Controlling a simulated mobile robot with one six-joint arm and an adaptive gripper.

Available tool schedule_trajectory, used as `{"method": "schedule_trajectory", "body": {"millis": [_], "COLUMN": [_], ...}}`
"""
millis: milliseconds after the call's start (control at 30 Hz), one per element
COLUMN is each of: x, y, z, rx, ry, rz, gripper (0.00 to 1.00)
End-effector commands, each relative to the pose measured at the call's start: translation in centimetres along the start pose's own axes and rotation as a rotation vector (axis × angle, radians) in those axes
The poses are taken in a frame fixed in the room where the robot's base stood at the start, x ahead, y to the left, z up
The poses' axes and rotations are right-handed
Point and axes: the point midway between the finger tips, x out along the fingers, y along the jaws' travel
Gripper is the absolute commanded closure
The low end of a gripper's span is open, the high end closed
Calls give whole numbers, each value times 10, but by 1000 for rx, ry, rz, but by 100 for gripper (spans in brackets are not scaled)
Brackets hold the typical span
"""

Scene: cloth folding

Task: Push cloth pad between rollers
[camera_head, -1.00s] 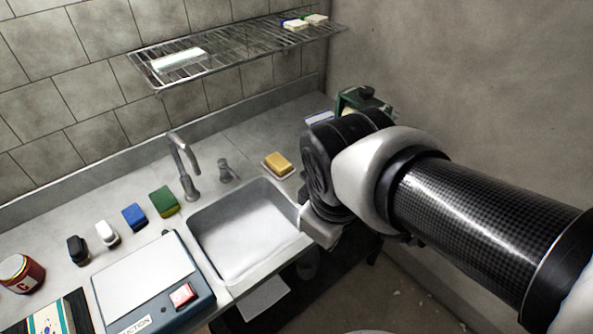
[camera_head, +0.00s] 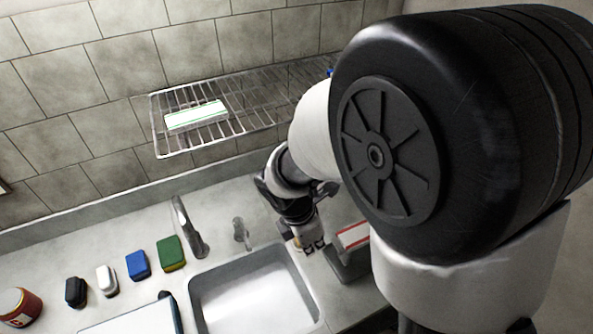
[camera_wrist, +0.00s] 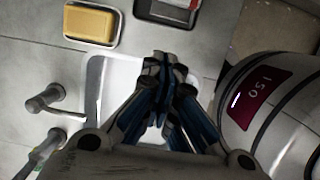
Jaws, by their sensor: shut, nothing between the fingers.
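My gripper shows in the wrist view (camera_wrist: 165,68), shut and empty, above a white surface partly hidden by its fingers. In the head view my gripper (camera_head: 311,246) is small, low over the counter at the right of the sink. I cannot make out a cloth pad or rollers for certain. A folded white piece with green stripes (camera_head: 196,114) lies on the wire shelf, away from my gripper. A dark grey item (camera_wrist: 172,10) lies just beyond the fingertips in the wrist view; I cannot tell what it is. My arm hides much of the right side.
The sink (camera_head: 250,292) and tap (camera_head: 190,228) are left of my gripper. A yellow sponge (camera_wrist: 90,23) sits in a dish. A green sponge (camera_head: 170,252), blue block (camera_head: 138,265) and red jar (camera_head: 18,307) stand left. A red-and-white item (camera_head: 353,236) is close right. The wire shelf (camera_head: 240,125) hangs above.

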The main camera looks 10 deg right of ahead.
Motion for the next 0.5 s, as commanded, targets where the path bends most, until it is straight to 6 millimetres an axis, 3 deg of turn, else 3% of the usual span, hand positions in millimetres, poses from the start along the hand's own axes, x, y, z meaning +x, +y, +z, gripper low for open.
{"method": "schedule_trajectory", "body": {"millis": [33, 133, 300, 500], "x": [16, 35, 35, 37], "y": [-1, -1, 0, 0], "z": [-1, -1, 27, 38], "rx": [1, 1, 6, 3], "ry": [0, 0, 0, 1], "rz": [-4, -3, 1, 1], "gripper": [100, 100, 100, 100]}}
